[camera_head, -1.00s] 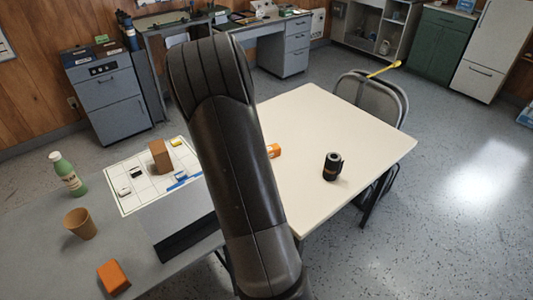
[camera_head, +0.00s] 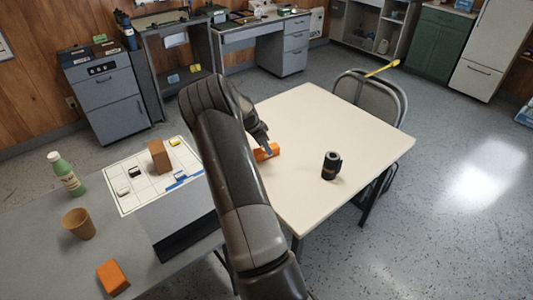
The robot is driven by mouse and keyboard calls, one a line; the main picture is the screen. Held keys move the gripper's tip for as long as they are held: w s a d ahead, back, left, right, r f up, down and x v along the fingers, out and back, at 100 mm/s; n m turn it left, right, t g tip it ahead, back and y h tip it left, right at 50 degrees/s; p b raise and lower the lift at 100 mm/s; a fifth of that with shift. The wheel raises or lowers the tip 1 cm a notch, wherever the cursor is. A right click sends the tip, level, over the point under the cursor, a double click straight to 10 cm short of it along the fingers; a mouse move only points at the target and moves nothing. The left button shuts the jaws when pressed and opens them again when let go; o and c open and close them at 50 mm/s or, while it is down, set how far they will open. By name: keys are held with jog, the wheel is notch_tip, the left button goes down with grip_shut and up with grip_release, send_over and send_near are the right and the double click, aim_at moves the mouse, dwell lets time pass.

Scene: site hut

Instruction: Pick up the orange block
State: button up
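One orange block (camera_head: 112,277) lies on the grey table (camera_head: 38,225) at the lower left, clear of my arm. A second orange piece (camera_head: 270,152) lies on the cream table (camera_head: 340,115), near its left edge, and is partly hidden by my arm. My gripper (camera_head: 267,148) is at the far end of the arm, right at this second piece. It is small and dark, and I cannot tell whether its fingers are open, shut or touching the piece.
A black cylindrical object (camera_head: 331,166) stands to the right on the cream table. On the left are a green bottle (camera_head: 67,173), a brown cup (camera_head: 79,223) and a gridded board (camera_head: 125,201) with a brown block (camera_head: 159,156) and small pieces. A chair (camera_head: 370,98) stands behind the cream table.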

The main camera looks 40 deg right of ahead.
jog(key=shift+w+x, duration=0.15)
jog(key=shift+x, duration=1.1)
jog(key=shift+w+x, duration=0.1)
jog(key=shift+x, duration=1.2)
jog(key=shift+a+f, duration=0.15)
jog(key=shift+f, duration=0.05)
jog(key=c, duration=1.1)
jog(key=shift+r, duration=0.1)
jog(key=shift+c, duration=0.2)
